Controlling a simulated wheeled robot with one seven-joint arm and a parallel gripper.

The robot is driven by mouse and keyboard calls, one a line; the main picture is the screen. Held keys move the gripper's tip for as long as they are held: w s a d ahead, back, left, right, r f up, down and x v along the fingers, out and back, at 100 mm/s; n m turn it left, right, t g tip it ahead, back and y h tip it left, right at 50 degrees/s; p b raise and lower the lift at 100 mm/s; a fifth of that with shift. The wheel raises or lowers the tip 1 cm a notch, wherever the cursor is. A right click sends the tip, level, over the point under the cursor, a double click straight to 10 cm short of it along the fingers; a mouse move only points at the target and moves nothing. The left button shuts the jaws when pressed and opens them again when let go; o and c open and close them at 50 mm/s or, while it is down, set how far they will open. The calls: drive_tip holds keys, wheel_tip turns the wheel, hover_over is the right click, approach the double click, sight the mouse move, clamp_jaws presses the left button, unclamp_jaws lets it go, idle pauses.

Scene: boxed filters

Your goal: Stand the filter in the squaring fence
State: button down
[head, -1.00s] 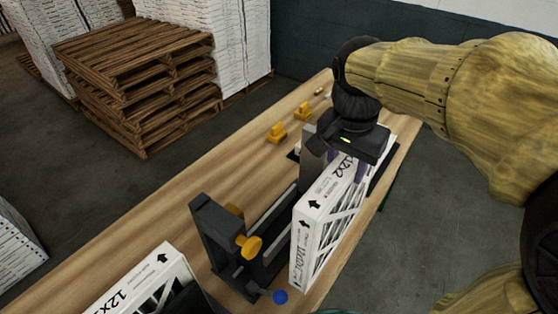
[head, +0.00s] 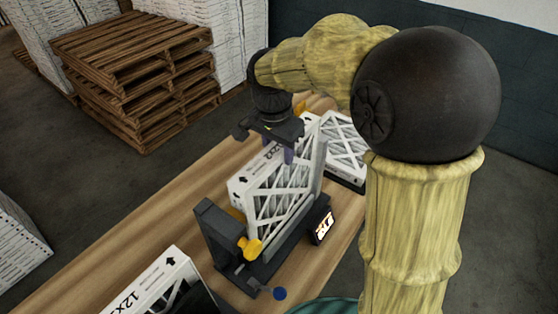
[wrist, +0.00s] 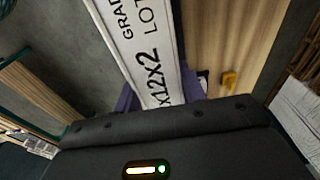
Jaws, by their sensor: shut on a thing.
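The held filter (head: 283,190) is a white-framed panel with a lattice face and "12x2" on its top edge. It stands upright, lengthwise over the dark grey squaring fence (head: 213,238). I cannot tell whether its lower edge touches the fence base. In the wrist view the purple fingers of my gripper (wrist: 158,97) straddle the printed edge of the filter (wrist: 140,45). The fence has a yellow knob (head: 250,248) and a blue ball-ended handle (head: 279,293) at its near end.
A boxed filter (head: 158,282) stands at the near left. A small lit display (head: 323,227) sits right of the fence. Bare wooden tabletop (head: 190,200) lies left of the fence; stacked pallets (head: 135,75) stand behind.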

sight(279, 187)
drive_tip(key=shift+f, duration=0.15)
drive_tip(key=shift+f+p, duration=0.45)
drive_tip(key=shift+f, duration=1.8)
drive_tip(key=shift+f, duration=0.1)
drive_tip(key=shift+f, duration=0.1)
drive_tip(key=c, duration=0.8)
unclamp_jaws()
drive_tip(key=shift+c, duration=0.2)
